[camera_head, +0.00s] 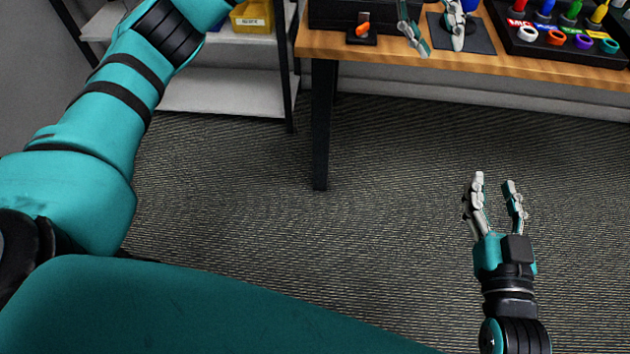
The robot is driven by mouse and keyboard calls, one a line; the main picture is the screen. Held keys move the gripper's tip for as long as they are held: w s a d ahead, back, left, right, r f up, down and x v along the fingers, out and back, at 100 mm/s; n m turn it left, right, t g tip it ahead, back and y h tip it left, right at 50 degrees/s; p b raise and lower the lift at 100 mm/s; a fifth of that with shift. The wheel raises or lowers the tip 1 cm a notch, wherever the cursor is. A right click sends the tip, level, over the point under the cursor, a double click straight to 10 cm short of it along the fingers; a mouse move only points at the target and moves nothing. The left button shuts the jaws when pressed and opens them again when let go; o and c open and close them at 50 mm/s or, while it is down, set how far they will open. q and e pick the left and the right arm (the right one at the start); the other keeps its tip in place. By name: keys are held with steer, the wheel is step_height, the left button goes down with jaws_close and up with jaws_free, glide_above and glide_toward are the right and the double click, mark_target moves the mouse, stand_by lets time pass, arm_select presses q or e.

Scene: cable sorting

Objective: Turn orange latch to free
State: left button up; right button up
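The orange latch (362,29) sits on a small black base (367,42) near the front edge of the wooden table, at the top of the head view. My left gripper (433,42) hangs at the top edge, to the right of the latch and apart from it. Its two fingers are spread with nothing seen between the tips; its palm is out of frame. My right gripper (495,180) is open and empty at lower right, over the carpet and well away from the table.
The wooden table (500,62) has a dark mat (481,38) near my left fingers and a black tray (512,45) of coloured plugs and rings at right. A black box (335,14) stands behind the latch. A shelf (225,92) with a yellow bin (252,18) is at left. The carpet is clear.

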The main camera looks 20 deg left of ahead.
arm_select(q)
steer(key=w+d+n+h+p, duration=0.45)
steer(key=w+h+p, duration=0.2)
steer(key=h, duration=0.25)
steer(key=w+a+f+n+t+p, duration=0.3)
steer(key=f+n+t, duration=0.3)
steer(key=w+a+f+n+t+p, duration=0.3)
steer(key=f+n+t, duration=0.2)
steer(key=n+t, duration=0.1)
steer(key=s+a+f+n+t+y+p, duration=0.1)
steer(key=s+a+f+n+y+p, duration=0.2)
steer(key=f, duration=0.4)
steer(key=s+a+f+n+t+y, duration=0.1)
steer(key=a+f+n+t+y, duration=0.1)
steer(key=a+f+n+y, duration=0.45)
steer(key=s+a+f+n+g+y+p, duration=0.1)
steer(key=s+a+f+p, duration=0.1)
steer(key=s+f, duration=0.4)
steer(key=s+a+f+n+g+y+p, duration=0.2)
steer(key=s+f, duration=0.5)
steer(key=f, duration=0.4)
steer(key=shift+s+a, duration=0.3)
steer(key=shift+a, duration=0.1)
steer(key=shift+y, duration=0.25)
